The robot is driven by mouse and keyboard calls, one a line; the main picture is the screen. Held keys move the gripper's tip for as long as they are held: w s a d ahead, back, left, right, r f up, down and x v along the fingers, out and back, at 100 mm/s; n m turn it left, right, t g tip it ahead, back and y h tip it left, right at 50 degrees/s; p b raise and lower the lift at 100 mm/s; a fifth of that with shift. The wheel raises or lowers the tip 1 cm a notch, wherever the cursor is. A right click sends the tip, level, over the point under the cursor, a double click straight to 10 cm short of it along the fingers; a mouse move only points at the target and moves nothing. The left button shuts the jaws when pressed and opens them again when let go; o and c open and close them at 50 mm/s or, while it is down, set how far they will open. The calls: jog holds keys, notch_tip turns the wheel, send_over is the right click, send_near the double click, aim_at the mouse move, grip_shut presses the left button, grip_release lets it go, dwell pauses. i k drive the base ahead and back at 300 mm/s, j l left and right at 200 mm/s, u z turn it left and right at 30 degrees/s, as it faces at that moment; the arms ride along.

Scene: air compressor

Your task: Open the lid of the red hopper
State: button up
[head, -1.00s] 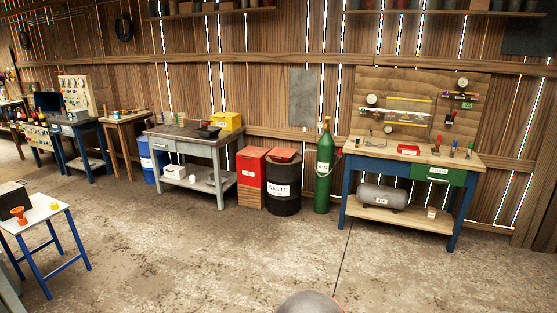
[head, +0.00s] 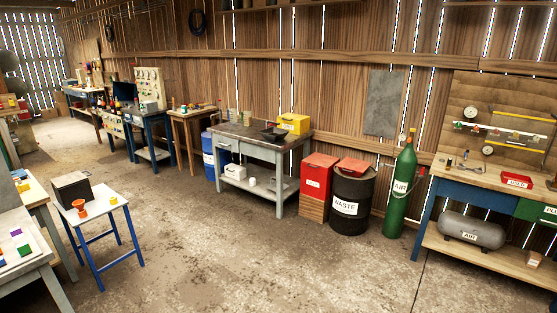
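A red box with a white label (head: 315,180), which looks like the red hopper, stands against the plank wall right of centre in the head view. It rests on a wooden base (head: 312,208). Its red top looks shut, lying flat over the box. The writing on its label is too small to read surely. My gripper is not in view, and nothing touches the box.
A black WASTE barrel (head: 350,210) with a red piece on top stands close right of the box, then a green AIR cylinder (head: 401,190). A grey workbench (head: 282,155) is at its left. A blue-legged table (head: 95,215) stands left. The concrete floor (head: 250,255) ahead is clear.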

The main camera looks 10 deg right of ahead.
aim_at(349, 162)
jog(key=i+z, duration=0.3)
jog(key=i, duration=2.15)
jog(key=i+j+z, duration=0.1)
jog(key=i, duration=2.5)
